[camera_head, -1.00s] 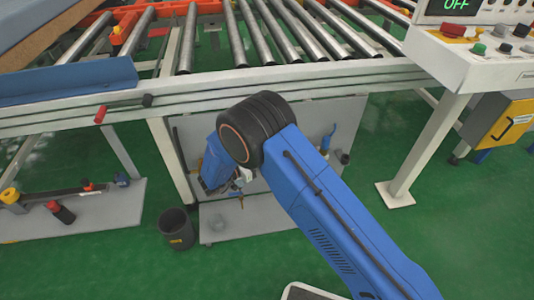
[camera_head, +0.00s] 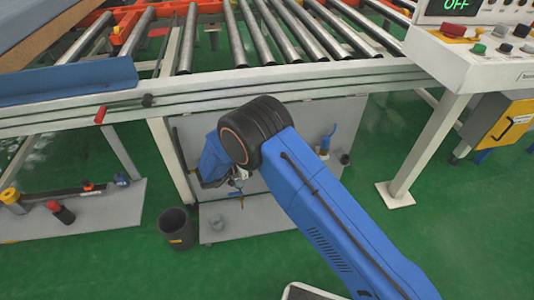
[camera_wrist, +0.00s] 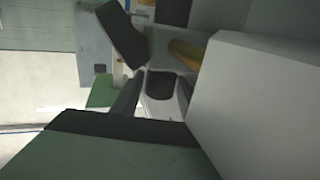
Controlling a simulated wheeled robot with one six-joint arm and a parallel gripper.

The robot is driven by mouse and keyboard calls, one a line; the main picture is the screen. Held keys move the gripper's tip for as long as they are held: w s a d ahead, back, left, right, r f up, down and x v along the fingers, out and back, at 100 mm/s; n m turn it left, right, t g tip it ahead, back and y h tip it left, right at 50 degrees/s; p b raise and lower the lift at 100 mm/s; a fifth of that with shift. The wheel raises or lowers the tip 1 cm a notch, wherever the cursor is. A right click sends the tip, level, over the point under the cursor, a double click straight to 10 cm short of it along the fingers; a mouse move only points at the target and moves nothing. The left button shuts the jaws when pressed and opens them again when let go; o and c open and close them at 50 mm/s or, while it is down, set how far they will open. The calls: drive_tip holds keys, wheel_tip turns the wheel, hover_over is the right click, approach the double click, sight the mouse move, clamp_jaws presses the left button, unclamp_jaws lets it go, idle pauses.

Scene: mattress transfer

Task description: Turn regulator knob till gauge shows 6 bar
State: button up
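The grey panel (camera_head: 290,115) under the roller conveyor carries small fittings, partly covered by my arm. My gripper (camera_head: 238,180) is at this panel, mostly hidden behind my blue wrist, and its fingers are not clear. In the wrist view, a dark rounded part (camera_wrist: 160,86) on a pale body sits close to the camera, between dark narrow parts. I cannot tell whether it is the regulator knob or part of my gripper. A small blue and brass fitting (camera_head: 324,146) shows at the panel's right side. No gauge face or reading is visible.
A dark bin (camera_head: 177,229) stands on the green floor left of the panel's grey base plate (camera_head: 275,220). The control console (camera_head: 475,50) display reads OFF.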

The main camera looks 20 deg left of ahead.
wheel_tip(320, 180, up, 10)
idle(0.7)
drive_tip(key=shift+s, duration=0.1)
